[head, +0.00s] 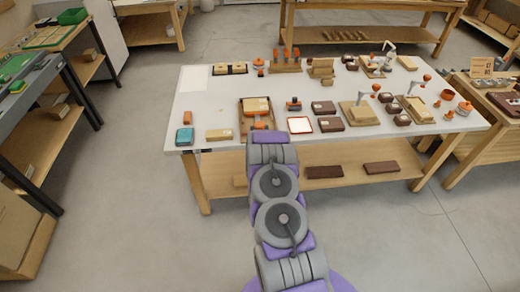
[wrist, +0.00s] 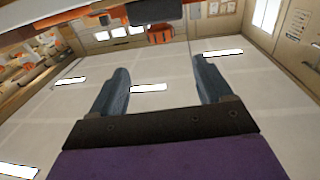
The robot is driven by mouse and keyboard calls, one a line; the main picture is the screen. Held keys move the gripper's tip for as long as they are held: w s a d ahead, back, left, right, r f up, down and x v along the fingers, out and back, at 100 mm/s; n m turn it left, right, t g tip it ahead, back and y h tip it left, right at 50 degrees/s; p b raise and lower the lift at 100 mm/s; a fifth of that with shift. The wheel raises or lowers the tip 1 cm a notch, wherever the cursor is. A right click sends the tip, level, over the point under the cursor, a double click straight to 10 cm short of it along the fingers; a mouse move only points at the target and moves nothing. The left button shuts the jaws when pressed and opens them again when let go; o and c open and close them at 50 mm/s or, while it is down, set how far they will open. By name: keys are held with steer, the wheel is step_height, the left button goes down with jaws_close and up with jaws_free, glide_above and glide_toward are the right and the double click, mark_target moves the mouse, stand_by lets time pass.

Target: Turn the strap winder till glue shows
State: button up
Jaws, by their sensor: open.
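A wooden tray (head: 242,124) near the table's front edge holds a tan box-like workpiece (head: 257,105) with a strap around it. A small orange part (head: 260,125) sits at its near side; it may be the strap winder, but it is too small to be sure. In the wrist view an orange part (wrist: 160,34) with dark metal around it hangs from the top edge, beyond my fingers. My gripper (wrist: 160,63) is open and empty, its two fingers well apart. In the head view my arm hides the gripper. I cannot make out any glue.
The white table (head: 220,90) carries several wooden blocks, dark boxes and orange-knobbed clamps (head: 376,88) to the right. A teal box (head: 184,136) and a tan block (head: 219,135) lie at the front left. Side benches (head: 30,100) stand left and right, with open floor between.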

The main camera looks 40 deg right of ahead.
mark_target(260, 122)
steer(key=shift+b, duration=0.8)
steer(key=shift+w+r, duration=0.1)
steer(key=shift+r, duration=0.05)
steer(key=b+x, duration=0.3)
steer(key=x, duration=1.3)
steer(key=shift+w+d+b, duration=0.2)
steer(key=shift+w+b, duration=0.05)
steer(key=shift+b, duration=0.15)
steer(key=shift+w+d+r, duration=0.1)
steer(key=shift+w+d, duration=0.15)
steer(key=shift+w, duration=0.05)
steer(key=shift+c, duration=0.3)
steer(key=c, duration=0.9)
